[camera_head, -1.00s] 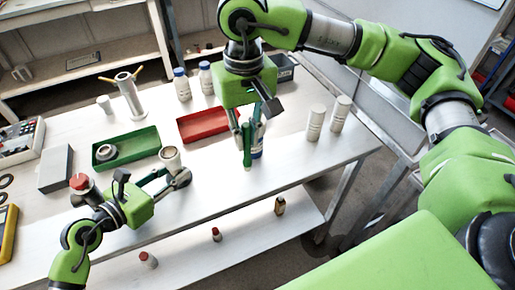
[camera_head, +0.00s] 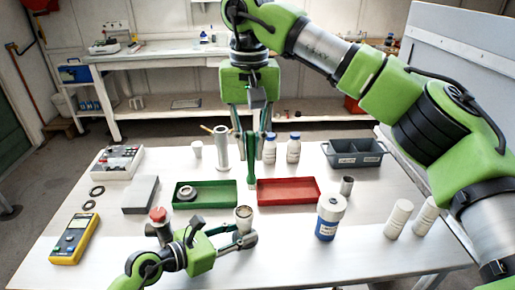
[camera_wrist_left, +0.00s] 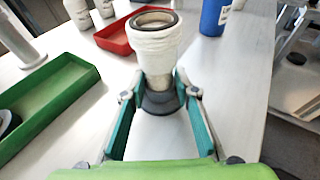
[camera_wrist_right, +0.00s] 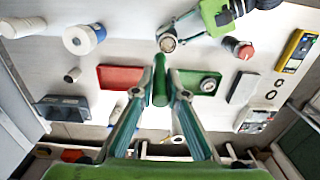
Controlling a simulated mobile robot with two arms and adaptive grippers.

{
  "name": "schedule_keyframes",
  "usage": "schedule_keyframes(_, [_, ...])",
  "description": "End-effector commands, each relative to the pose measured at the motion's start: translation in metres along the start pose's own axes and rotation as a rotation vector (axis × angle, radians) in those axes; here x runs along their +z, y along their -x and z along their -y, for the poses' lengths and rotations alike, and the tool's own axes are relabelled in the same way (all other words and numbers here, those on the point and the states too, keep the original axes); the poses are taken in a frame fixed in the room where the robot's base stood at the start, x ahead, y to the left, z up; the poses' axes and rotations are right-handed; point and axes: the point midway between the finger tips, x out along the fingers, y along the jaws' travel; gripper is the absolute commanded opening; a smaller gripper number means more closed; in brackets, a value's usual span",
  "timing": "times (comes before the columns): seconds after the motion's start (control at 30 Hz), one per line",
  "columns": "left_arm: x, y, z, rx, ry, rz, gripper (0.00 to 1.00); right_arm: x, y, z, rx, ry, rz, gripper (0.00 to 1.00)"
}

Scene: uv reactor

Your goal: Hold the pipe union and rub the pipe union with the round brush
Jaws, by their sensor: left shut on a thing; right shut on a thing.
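The pipe union (camera_head: 244,213) is a cream, cup-like piece with a dark-rimmed round opening facing up. My left gripper (camera_head: 241,234) is shut on its lower part and holds it upright near the table's front edge. The union (camera_wrist_left: 155,45) stands between the fingers in the left wrist view. My right gripper (camera_head: 252,136) points down and is shut on the green round brush (camera_head: 251,172). The brush's lower end is just above the union in the head view, apart from it. The right wrist view shows the brush (camera_wrist_right: 160,82) with the union (camera_wrist_right: 167,43) beyond its end. I cannot make out bristles.
A green tray (camera_head: 213,207) with a ring part and a red tray (camera_head: 316,202) lie behind the union. A blue-white bottle (camera_head: 328,218) stands right of it. A red-topped piece (camera_head: 158,217) stands by my left wrist. Bare tabletop (camera_head: 290,252) lies at front right.

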Motion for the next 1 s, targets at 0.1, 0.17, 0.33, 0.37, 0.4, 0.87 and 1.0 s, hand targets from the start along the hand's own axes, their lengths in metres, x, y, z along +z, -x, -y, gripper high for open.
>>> schedule_keyframes(0.1, [-0.001,0.000,0.001,-0.001,0.000,-0.001,0.16,0.000,-0.010,-0.001,0.001,0.000,0.001,0.00])
schedule_keyframes(0.17, [-0.001,0.000,0.001,-0.001,0.000,-0.001,0.16,0.000,-0.016,-0.001,0.001,-0.001,0.002,0.00])
schedule_keyframes(0.33, [-0.001,0.000,0.001,-0.001,0.000,-0.001,0.16,0.000,-0.031,-0.001,0.000,0.000,0.002,0.00])
schedule_keyframes(0.37, [-0.001,0.000,0.001,-0.002,0.000,-0.001,0.16,0.000,-0.034,-0.001,0.000,0.000,0.002,0.00])
schedule_keyframes(0.4, [-0.001,0.000,0.001,-0.002,0.000,-0.001,0.16,0.000,-0.037,-0.001,0.000,0.000,0.002,0.00])
schedule_keyframes(0.87, [-0.001,0.000,0.001,-0.002,0.000,-0.001,0.16,0.000,-0.074,0.011,0.000,0.002,0.000,0.00])
schedule_keyframes(1.0, [-0.001,0.000,0.001,-0.002,0.000,-0.001,0.16,0.000,-0.075,0.023,0.000,0.001,0.000,0.00])
